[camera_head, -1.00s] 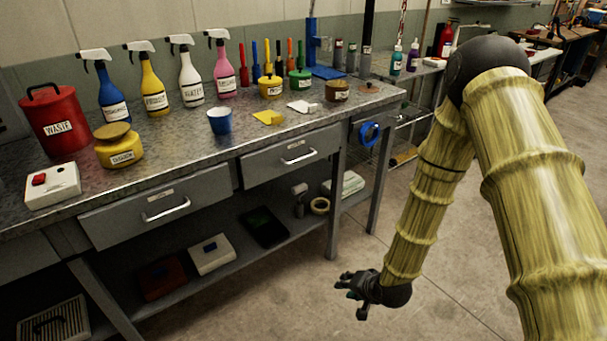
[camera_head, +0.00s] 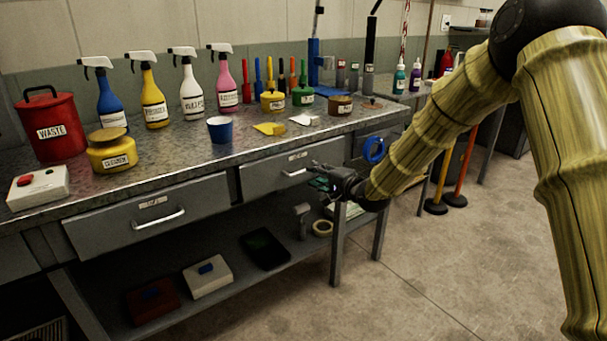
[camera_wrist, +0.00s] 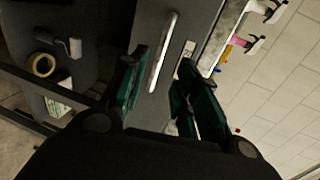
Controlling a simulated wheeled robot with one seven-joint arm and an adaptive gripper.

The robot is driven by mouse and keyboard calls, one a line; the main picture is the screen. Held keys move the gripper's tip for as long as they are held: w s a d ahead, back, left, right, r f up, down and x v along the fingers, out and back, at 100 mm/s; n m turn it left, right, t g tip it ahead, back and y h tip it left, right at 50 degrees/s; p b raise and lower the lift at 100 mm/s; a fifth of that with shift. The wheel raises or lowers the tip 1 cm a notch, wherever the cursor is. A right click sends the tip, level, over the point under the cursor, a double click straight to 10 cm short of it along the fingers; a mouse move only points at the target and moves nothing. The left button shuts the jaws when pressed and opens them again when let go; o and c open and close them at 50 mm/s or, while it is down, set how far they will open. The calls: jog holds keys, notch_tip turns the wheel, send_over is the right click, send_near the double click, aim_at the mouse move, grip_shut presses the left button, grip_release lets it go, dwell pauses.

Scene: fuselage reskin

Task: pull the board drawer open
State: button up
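Two grey drawers sit under the workbench top: a left drawer (camera_head: 115,222) with a bar handle (camera_head: 160,219), and a right drawer (camera_head: 262,177) with its own bar handle (camera_head: 291,173). Both look shut. Their labels are too small to read, so I cannot tell which is the board drawer. My gripper (camera_head: 316,178) is in front of the right drawer, by the right end of its handle. In the wrist view my gripper (camera_wrist: 162,66) is open, and the pale handle bar (camera_wrist: 161,52) appears ahead between the fingers. I see no grip on it.
The workbench top (camera_head: 190,163) carries a red waste bin (camera_head: 52,140), spray bottles, a blue cup (camera_head: 220,130) and jars. The lower shelf holds boxes and a tape roll (camera_head: 322,228). A bench leg (camera_head: 338,245) stands below my gripper. The floor in front is clear.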

aim_at(304, 171)
jog(key=x, duration=0.7)
jog(key=shift+w+a+f+b, duration=0.1)
jog(key=shift+w+a+b, duration=0.05)
jog(key=shift+w+b, duration=0.2)
jog(key=shift+s, duration=0.1)
grip_shut()
